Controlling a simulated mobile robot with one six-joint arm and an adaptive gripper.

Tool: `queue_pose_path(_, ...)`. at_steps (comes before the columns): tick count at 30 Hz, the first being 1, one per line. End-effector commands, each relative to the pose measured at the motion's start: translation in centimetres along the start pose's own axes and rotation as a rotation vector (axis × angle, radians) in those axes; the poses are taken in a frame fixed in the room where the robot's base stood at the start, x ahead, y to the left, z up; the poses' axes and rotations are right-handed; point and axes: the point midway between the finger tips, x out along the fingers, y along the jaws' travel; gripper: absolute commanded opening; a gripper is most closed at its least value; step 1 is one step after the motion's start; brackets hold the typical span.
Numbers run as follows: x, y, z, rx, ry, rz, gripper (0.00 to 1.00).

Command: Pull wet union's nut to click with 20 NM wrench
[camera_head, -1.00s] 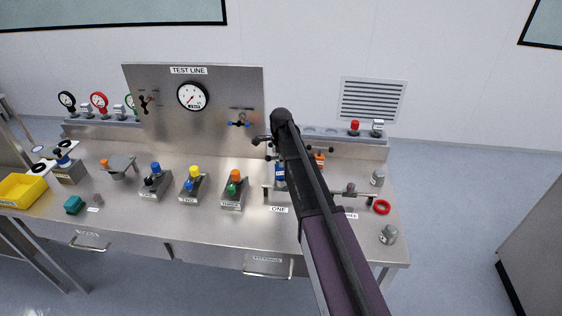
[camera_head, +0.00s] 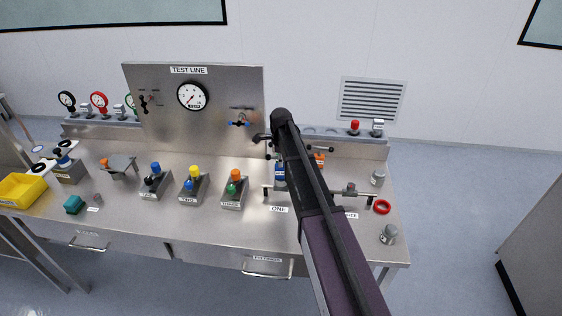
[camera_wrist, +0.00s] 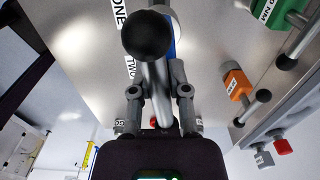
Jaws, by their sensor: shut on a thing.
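In the wrist view, my gripper (camera_wrist: 159,95) is shut on a grey shaft with a black ball end (camera_wrist: 148,36). A blue block (camera_wrist: 173,38) shows behind the ball. It also shows in the head view as a blue block with a white label (camera_head: 280,174), beside my arm; it looks like part of the held wrench, but its label is unreadable. A pipe line with fittings (camera_head: 350,189) lies behind label ONE (camera_head: 278,209). My arm hides part of this line, and I cannot tell which union is wet or whether the wrench sits on a nut.
In the wrist view, an orange-headed wrench (camera_wrist: 237,84) and a green one marked NM (camera_wrist: 280,12) are close on the right. In the head view, a red ring (camera_head: 382,207) and a metal fitting (camera_head: 389,234) are at the right. The bench front (camera_head: 200,226) is mostly clear.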

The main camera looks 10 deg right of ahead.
Motion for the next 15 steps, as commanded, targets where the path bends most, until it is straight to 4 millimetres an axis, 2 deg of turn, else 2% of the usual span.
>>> queue_pose_path(4,-0.02,-0.02,0.01,0.1,0.0,0.0,0.0)
queue_pose_path(15,-0.89,-0.05,0.02,0.091,0.0,-0.001,0.0)
